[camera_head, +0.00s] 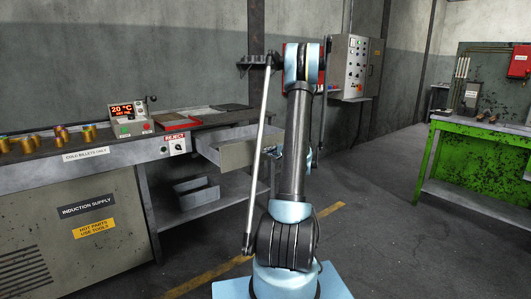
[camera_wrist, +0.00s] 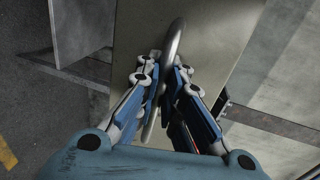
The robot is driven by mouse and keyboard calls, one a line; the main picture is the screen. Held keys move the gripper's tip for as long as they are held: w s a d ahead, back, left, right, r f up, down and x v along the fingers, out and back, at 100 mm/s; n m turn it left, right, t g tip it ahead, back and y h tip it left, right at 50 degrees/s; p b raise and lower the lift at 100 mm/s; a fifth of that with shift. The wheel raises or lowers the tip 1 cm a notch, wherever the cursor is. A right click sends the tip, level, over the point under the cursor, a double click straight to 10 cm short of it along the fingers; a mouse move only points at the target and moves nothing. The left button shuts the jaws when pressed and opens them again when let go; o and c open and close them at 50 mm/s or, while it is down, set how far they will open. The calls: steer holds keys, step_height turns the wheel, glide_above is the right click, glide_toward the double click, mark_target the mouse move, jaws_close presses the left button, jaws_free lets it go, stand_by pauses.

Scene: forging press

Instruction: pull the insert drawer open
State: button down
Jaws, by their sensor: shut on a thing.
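The insert drawer (camera_head: 237,156) is a grey metal box under the bench top in the head view. It stands partly out, and its open top shows. In the wrist view its plain front (camera_wrist: 215,35) fills the middle, with a curved metal bar handle (camera_wrist: 174,42) across it. My gripper (camera_wrist: 163,75) has its blue and grey fingers on both sides of the handle and is shut on it. In the head view my arm hides most of the gripper and the handle.
A grey open bin (camera_head: 196,193) sits on the shelf (camera_head: 215,202) below the drawer. The bench (camera_head: 85,160) holds several billets, a temperature display (camera_head: 122,110) and a red-edged tray (camera_head: 178,123). A green workbench (camera_head: 470,165) stands at right. The floor between is clear.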

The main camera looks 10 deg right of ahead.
steer(key=shift+s+d, duration=0.2)
steer(key=shift+s, duration=0.1)
steer(key=shift+a, duration=0.15)
steer(key=c, duration=1.7)
jaws_free()
steer(key=shift+s, duration=0.1)
steer(key=v, duration=1.1)
steer(key=shift+s, duration=0.35)
